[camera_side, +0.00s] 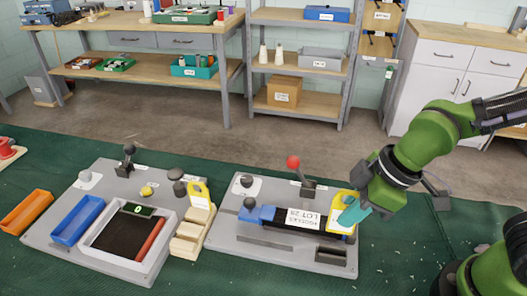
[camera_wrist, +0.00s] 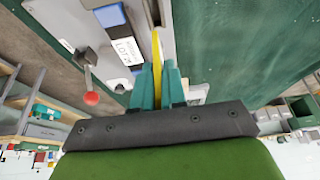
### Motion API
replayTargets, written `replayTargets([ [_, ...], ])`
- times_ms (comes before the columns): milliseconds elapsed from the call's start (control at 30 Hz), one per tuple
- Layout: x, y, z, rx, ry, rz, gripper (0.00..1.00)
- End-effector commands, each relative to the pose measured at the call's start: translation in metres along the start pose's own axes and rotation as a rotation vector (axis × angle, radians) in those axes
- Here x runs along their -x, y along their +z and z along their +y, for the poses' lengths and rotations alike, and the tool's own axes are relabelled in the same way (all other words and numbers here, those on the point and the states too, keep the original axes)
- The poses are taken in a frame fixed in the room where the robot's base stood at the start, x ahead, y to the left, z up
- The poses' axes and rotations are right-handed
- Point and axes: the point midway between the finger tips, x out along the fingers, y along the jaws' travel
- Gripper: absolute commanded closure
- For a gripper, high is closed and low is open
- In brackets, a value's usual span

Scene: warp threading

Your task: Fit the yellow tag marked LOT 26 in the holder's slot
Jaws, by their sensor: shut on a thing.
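My gripper (camera_side: 350,214) has teal fingers shut on a yellow tag (camera_side: 340,201) at the right end of the right-hand grey board. In the wrist view the tag (camera_wrist: 156,50) shows edge-on between the fingertips (camera_wrist: 158,82). Its print is not readable. A white label reading LOT 26 (camera_side: 303,219) lies on a dark bar with a blue end, just left of the tag. A dark block with a slot-like recess (camera_side: 331,254) sits at the board's front right, below the tag in the picture. I cannot tell whether the tag touches anything beneath it.
A second yellow tag (camera_side: 199,193) stands at a pale wooden stepped block (camera_side: 193,232) between the boards. A red-knobbed lever (camera_side: 294,163) rises behind the bar. The left board holds a blue bin (camera_side: 78,220) and a white-rimmed tray (camera_side: 96,258).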

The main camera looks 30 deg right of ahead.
Motion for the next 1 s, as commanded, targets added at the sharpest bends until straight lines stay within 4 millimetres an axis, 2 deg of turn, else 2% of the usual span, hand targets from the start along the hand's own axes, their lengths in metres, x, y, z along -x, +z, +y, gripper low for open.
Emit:
replayTargets([
  [533,-0.043,0.018,-0.001,0.000,-0.003,-0.004,1.00],
  [1000,-0.051,0.021,0.000,0.000,0.001,-0.001,1.00],
])
